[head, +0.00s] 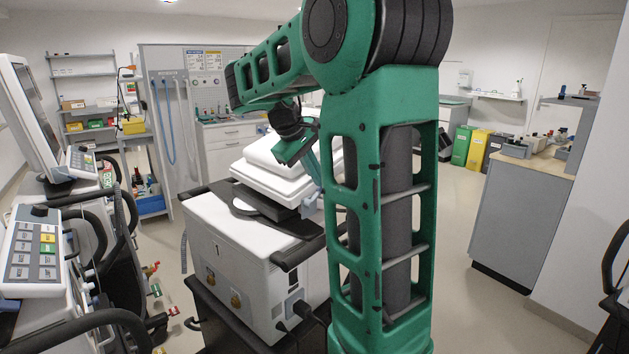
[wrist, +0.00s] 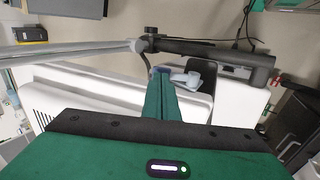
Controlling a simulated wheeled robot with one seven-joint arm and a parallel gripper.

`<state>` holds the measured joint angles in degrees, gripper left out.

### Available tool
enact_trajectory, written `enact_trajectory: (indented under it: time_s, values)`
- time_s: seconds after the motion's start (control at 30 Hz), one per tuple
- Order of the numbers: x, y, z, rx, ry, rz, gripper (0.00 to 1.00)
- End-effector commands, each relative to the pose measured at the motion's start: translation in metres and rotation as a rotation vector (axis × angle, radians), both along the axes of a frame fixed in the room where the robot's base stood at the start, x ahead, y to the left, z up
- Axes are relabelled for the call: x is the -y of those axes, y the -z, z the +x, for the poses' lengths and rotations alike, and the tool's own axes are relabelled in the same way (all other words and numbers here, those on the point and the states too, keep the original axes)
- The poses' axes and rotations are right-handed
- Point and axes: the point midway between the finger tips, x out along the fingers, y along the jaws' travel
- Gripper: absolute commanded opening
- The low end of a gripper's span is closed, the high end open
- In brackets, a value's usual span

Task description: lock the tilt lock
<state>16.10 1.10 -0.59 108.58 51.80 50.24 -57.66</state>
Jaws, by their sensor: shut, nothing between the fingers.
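The white ventilator (head: 245,265) stands in the middle of the head view, with its white display head (head: 265,185) tilted back on a dark round mount on top. A small pale grey-blue lever (wrist: 188,77), which looks like the tilt lock, shows in the wrist view just right of my fingertips. A pale part at the display's right side (head: 309,206), perhaps the same lever, shows in the head view. My gripper (wrist: 162,76) is shut and empty, beside the lever; I cannot tell whether it touches. In the head view my gripper (head: 312,150) is over the display head, partly hidden by my arm.
A dark handle bar (wrist: 210,50) and a grey rail (wrist: 70,50) cross near my fingertips. Another ventilator (head: 40,245) stands close on the left. A grey counter (head: 522,210) stands at right, with open floor before it.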

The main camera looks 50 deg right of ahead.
Motion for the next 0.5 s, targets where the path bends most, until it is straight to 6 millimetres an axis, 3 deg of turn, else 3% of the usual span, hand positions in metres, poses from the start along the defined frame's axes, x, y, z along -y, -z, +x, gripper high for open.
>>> enact_trajectory:
  time_s: [0.5]
  values:
    - [0.0081, 0.0104, -0.0004, -0.001, 0.001, 0.000, 0.00]
